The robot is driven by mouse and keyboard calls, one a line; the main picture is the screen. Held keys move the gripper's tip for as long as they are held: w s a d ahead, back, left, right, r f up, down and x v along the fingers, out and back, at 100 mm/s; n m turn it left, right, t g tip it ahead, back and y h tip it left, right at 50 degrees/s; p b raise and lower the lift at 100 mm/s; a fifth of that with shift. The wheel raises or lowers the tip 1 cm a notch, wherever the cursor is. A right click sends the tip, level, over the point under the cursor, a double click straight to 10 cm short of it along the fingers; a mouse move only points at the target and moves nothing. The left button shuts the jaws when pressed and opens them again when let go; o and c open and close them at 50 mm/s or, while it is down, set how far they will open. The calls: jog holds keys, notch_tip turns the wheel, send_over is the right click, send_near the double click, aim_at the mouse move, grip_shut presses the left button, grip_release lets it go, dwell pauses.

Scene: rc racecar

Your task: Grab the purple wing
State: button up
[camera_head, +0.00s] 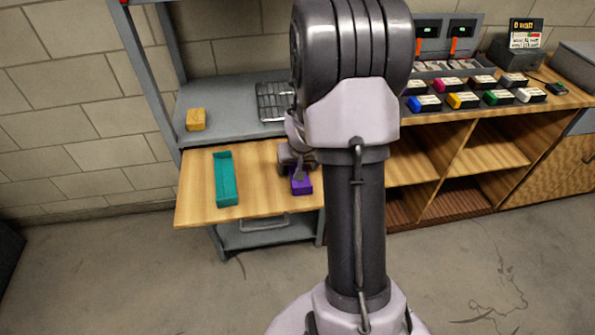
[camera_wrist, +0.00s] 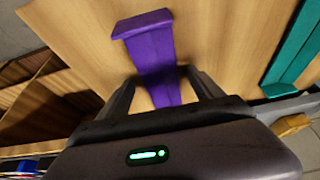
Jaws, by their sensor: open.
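The purple wing (camera_head: 302,186) lies on the wooden tabletop, partly hidden by my gripper in the head view. In the wrist view the purple wing (camera_wrist: 155,62) is a long piece with a wider bar across its far end. My gripper (camera_wrist: 158,80) is open, with one finger on each side of the wing's near part. In the head view my gripper (camera_head: 299,172) is low over the tabletop at the wing. I cannot tell whether the fingers touch it.
A teal wing (camera_head: 226,180) lies to the left on the wooden tabletop (camera_head: 265,205). A yellow-orange block (camera_head: 196,119) and a wire rack (camera_head: 272,102) sit on the grey shelf behind. Several coloured items stand on the counter at right. Tabletop between the wings is clear.

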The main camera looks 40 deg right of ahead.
jog(key=c, duration=1.4)
jog(key=shift+r, duration=0.1)
